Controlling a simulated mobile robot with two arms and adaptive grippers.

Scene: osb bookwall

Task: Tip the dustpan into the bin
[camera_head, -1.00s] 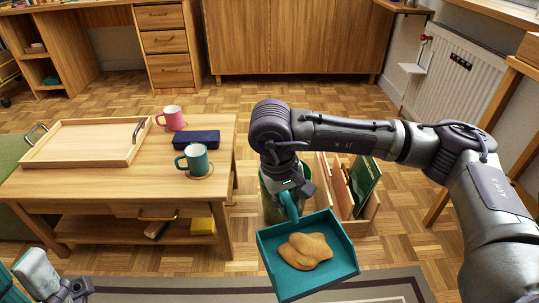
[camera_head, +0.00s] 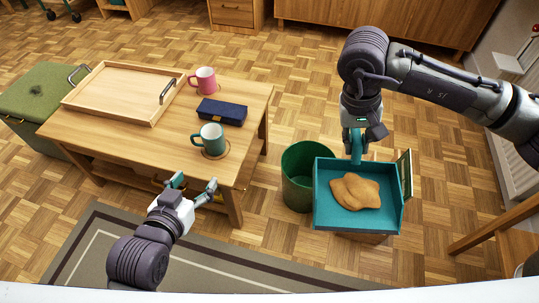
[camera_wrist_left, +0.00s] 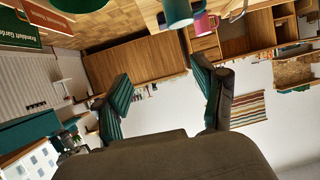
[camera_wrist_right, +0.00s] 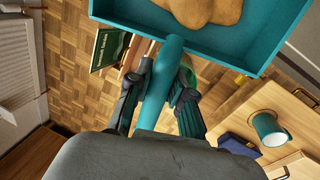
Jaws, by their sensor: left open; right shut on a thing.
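A teal dustpan (camera_head: 328,218) is held level with a tan heap (camera_head: 355,191) lying in it. My right gripper (camera_head: 357,137) is shut on the dustpan's handle; the right wrist view shows the fingers around the teal handle (camera_wrist_right: 158,85). A green bin (camera_head: 297,172) stands on the floor just left of the dustpan, its open top showing. The dustpan's left edge overlaps the bin's right side in the head view. My left gripper (camera_head: 192,190) is open and empty in front of the low table. The left wrist view shows its two fingers apart (camera_wrist_left: 163,95).
A wooden table (camera_head: 110,140) at left carries a tray (camera_head: 122,120), a pink mug (camera_head: 203,80), a dark blue case (camera_head: 221,112) and a teal mug (camera_head: 209,139). Partly hidden behind the dustpan is a wooden holder with a green book (camera_head: 405,172). Floor behind the bin is clear.

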